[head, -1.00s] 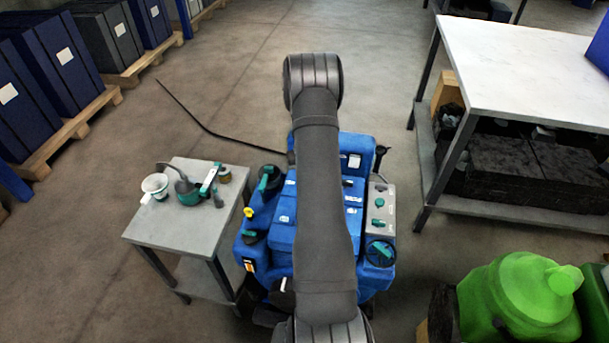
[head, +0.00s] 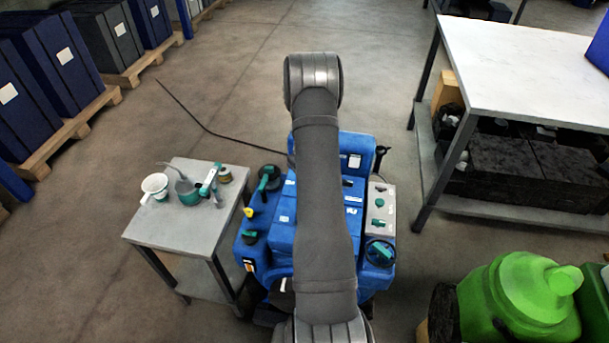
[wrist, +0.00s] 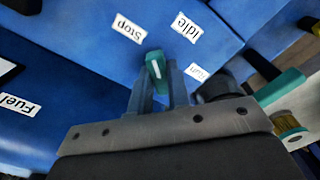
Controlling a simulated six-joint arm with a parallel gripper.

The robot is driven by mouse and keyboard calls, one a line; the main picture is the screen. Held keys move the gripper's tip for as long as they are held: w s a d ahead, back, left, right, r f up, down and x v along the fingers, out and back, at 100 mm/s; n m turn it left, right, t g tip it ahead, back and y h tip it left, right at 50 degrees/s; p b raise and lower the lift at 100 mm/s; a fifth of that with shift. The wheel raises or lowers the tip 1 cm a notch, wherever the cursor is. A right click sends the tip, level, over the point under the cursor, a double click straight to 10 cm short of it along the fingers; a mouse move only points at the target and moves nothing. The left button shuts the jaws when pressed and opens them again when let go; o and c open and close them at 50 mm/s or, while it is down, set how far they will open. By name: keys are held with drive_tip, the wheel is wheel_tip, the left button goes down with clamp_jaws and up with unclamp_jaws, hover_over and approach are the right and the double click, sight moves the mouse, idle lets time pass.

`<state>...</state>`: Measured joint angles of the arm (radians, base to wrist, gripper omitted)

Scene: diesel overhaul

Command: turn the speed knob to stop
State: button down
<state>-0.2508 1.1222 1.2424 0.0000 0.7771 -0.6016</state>
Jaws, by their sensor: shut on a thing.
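The speed knob (wrist: 155,72) is a small teal lever with a white line, on a blue panel in the wrist view. Its white line runs nearly straight up the picture, toward the gap between the Stop label (wrist: 128,28) and the Idle label (wrist: 187,27). The Run label (wrist: 197,71) lies to its right, partly covered by my gripper. My gripper (wrist: 158,85) is shut on the knob, one finger on each side. In the head view my own arm hides the gripper and the knob, over the blue engine (head: 283,235).
A Fuel label (wrist: 18,104) is at the left of the panel. A small table (head: 170,232) with cups and a can stands left of the engine. A workbench (head: 500,60) stands at the right, and a green container (head: 510,300) is at lower right. Open floor lies beyond.

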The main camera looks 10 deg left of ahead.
drive_tip(key=n, duration=0.3)
drive_tip(key=shift+n, duration=0.9)
drive_tip(key=n, duration=0.3)
drive_tip(key=c, duration=1.4)
unclamp_jaws()
drive_tip(key=shift+o, duration=0.2)
drive_tip(key=shift+r, duration=2.75)
